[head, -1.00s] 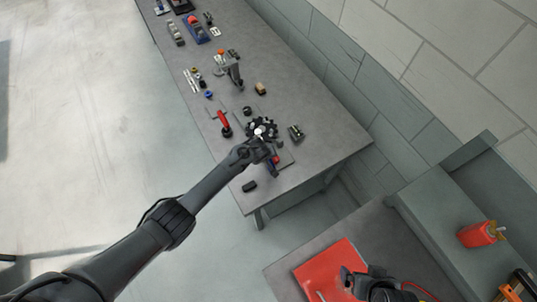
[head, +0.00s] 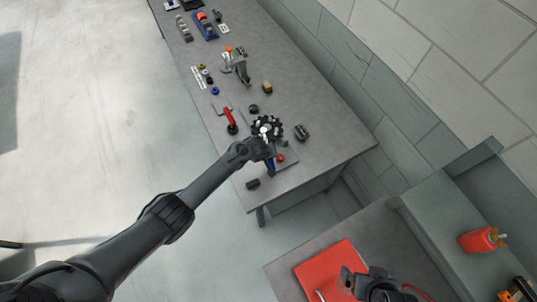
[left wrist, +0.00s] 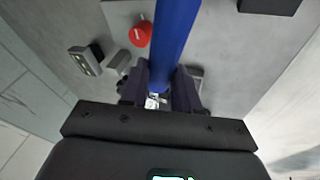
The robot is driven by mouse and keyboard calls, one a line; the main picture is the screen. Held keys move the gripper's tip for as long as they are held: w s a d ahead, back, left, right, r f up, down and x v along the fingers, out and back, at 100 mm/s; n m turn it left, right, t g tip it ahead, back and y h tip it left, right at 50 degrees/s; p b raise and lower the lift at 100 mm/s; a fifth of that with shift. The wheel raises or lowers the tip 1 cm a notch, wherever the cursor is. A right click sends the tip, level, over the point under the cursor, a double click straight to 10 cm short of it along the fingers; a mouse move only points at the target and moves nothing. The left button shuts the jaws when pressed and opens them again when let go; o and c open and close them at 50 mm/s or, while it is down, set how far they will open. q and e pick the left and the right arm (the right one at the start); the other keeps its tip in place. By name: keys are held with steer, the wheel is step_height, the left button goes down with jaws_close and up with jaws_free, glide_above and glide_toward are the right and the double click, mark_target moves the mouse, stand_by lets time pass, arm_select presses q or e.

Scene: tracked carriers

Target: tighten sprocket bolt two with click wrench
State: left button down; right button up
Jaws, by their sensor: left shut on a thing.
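A dark toothed sprocket (head: 274,126) with a pale centre sits on a stand near the right end of the long bench. My left gripper (head: 262,147) is right beside it, on its near side. In the left wrist view that gripper (left wrist: 160,88) is shut on the blue handle of the click wrench (left wrist: 176,35). Part of the blue handle shows below the gripper in the head view (head: 270,166). The wrench's working end and the bolts are hidden or too small to tell. My right gripper (head: 352,279) is over a red mat; its jaws are unclear.
A red knob (head: 281,158) stands close beside the blue handle. A red-handled tool (head: 230,119) and a dark block (head: 302,131) flank the sprocket. Another dark block (head: 253,183) lies near the bench edge. A red mat (head: 322,258) covers part of a separate surface.

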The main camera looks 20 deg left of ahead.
arm_select(q)
steer(key=shift+s+a+m+h, duration=0.25)
steer(key=shift+a+m+h, duration=0.05)
steer(key=shift+a+m, duration=0.3)
stand_by(0.3)
steer(key=shift+s+a+m+p, duration=0.2)
steer(key=shift+a+m+p, duration=0.15)
steer(key=shift+a+m, duration=0.25)
steer(key=shift+s+a+m+g+h, duration=0.15)
steer(key=shift+a+m+g+h, duration=0.2)
steer(key=shift+a+m, duration=0.2)
steer(key=shift+d+n, duration=0.25)
steer(key=shift+d, duration=0.05)
